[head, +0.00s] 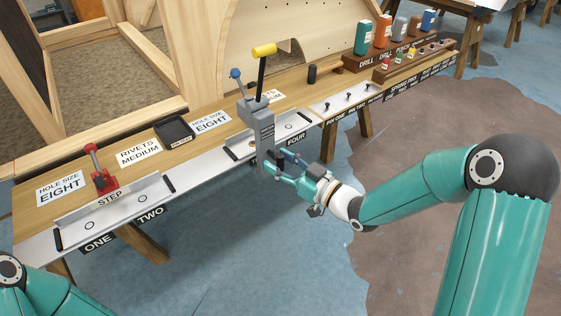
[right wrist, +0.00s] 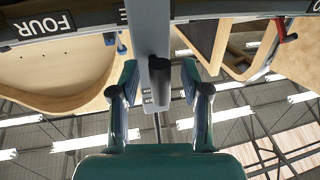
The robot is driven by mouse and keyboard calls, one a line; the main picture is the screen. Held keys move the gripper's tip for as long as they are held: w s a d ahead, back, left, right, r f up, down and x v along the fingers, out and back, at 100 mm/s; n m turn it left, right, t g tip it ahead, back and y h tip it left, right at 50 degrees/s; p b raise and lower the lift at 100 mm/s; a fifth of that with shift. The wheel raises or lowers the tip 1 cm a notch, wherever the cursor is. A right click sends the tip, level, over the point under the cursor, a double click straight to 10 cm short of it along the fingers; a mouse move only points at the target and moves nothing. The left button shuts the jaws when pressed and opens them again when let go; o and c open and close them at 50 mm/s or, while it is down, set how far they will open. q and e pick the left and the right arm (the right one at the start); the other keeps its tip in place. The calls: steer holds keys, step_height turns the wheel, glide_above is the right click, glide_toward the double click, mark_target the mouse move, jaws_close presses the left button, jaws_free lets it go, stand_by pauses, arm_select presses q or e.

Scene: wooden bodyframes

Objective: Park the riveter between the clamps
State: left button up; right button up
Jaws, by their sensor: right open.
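The riveter (head: 262,125) has a grey upright body and a black lever with a yellow grip (head: 264,50). It stands upright at the front edge of the bench, near the sign FOUR. My right gripper (head: 275,168) is at the riveter's lower front. In the right wrist view its open fingers (right wrist: 160,95) lie on both sides of a dark cylinder on the grey riveter (right wrist: 149,28), with gaps showing. A red clamp (head: 98,168) stands at the left by STEP. A blue-knobbed clamp (head: 238,78) is behind the riveter, its base hidden. My left gripper is out of view.
The wooden bench (head: 205,140) carries labels, a black tray (head: 174,132) and metal fixture strips (head: 115,205). Small pins and a rack of coloured bottles (head: 382,32) are at the right. A wooden frame stands behind. Bench surface between the red clamp and riveter is mostly low and flat.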

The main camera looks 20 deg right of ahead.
jaws_close()
stand_by(0.3)
